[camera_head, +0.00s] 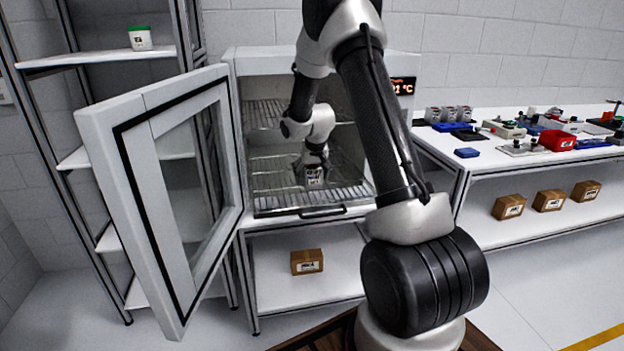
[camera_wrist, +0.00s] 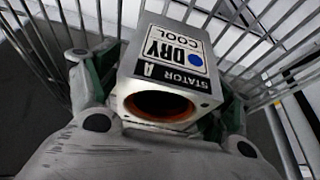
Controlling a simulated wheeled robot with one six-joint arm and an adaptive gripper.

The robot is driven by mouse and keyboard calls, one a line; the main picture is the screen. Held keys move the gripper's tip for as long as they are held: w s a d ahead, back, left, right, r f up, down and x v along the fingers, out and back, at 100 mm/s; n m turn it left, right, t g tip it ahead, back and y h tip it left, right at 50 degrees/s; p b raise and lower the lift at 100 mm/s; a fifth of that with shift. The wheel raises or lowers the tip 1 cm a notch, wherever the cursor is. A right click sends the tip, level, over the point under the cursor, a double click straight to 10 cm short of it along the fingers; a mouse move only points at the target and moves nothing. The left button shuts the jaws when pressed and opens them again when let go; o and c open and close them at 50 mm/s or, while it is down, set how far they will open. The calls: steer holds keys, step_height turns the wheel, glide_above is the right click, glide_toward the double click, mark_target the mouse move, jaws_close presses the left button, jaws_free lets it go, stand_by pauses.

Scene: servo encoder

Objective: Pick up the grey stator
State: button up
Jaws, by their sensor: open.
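The grey stator (camera_wrist: 172,62) is a square block with a label reading "A STATOR DRY COOL" and a round, orange-lined bore facing the wrist camera. In the head view the stator (camera_head: 315,176) is on the wire rack inside the open oven, partly hidden by my gripper (camera_head: 314,162). In the wrist view my gripper (camera_wrist: 163,90) is open, with one finger on each side of the stator. Whether the fingers touch it I cannot tell.
The oven door (camera_head: 160,190) stands open to the left. The wire rack (camera_head: 275,199) is pulled partly out, with another rack (camera_head: 262,113) above it. Several more grey blocks (camera_head: 449,114) stand on the right-hand bench (camera_head: 490,163), among trays and parts.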

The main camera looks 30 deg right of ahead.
steer(key=shift+w+f, duration=0.1)
steer(key=shift+f, duration=0.15)
steer(key=c, duration=1.5)
